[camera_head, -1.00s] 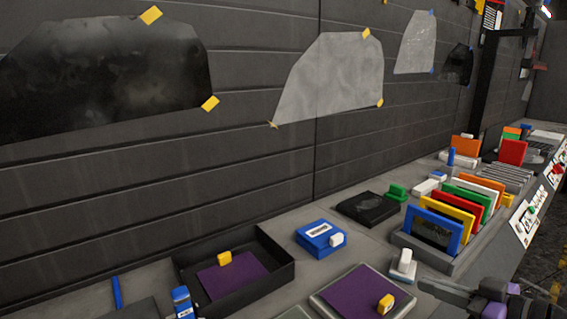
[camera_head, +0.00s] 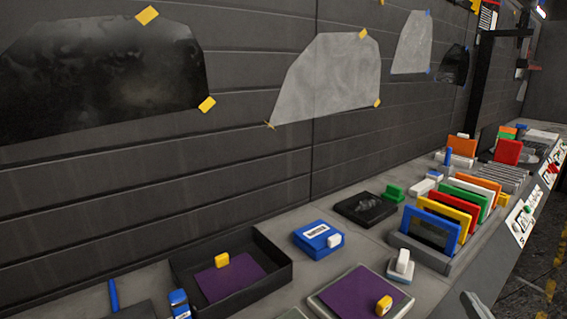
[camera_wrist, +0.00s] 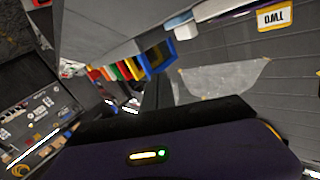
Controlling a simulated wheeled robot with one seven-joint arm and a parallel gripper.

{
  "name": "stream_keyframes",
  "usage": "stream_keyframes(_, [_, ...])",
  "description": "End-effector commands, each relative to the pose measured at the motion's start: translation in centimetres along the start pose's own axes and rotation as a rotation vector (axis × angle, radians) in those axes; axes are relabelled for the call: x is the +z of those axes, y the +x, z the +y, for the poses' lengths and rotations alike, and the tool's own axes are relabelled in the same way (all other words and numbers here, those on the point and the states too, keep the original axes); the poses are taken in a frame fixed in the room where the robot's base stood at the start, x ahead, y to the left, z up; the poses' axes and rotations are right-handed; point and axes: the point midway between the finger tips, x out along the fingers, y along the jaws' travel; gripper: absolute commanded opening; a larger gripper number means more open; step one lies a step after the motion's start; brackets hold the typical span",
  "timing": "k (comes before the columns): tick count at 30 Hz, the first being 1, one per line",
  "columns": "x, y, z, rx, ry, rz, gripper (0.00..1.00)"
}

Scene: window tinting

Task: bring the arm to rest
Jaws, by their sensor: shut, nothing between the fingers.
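My gripper (camera_wrist: 157,90) shows in the wrist view as a dark narrow shape beyond the dark and purple wrist housing. It is shut with nothing between its fingers, and it touches nothing that I can see. In the head view the gripper is out of the picture; only a small grey piece at the bottom right edge, likely part of my arm, shows. The wrist view is turned over, with the bench (camera_wrist: 105,28) at its top left and the coloured frames hanging below it.
The bench (camera_head: 375,246) runs along the panelled wall. On it are a black tray (camera_head: 283,270) with a purple sheet, a blue box (camera_head: 317,239), a purple-topped pad (camera_head: 350,292) and a rack of coloured frames (camera_head: 425,252). Window film pieces (camera_head: 333,75) are taped to the wall.

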Motion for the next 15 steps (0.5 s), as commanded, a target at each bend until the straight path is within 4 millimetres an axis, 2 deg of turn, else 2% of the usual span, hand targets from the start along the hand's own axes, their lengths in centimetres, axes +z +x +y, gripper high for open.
stream_keyframes(1, [1.3,-1.8,-0.3,0.028,0.007,0.006,0.0])
stream_keyframes(6, [3.7,-7.5,-1.2,0.099,0.004,0.048,0.0])
stream_keyframes(15, [5.9,-18.1,-4.5,0.117,-0.053,0.069,0.0])
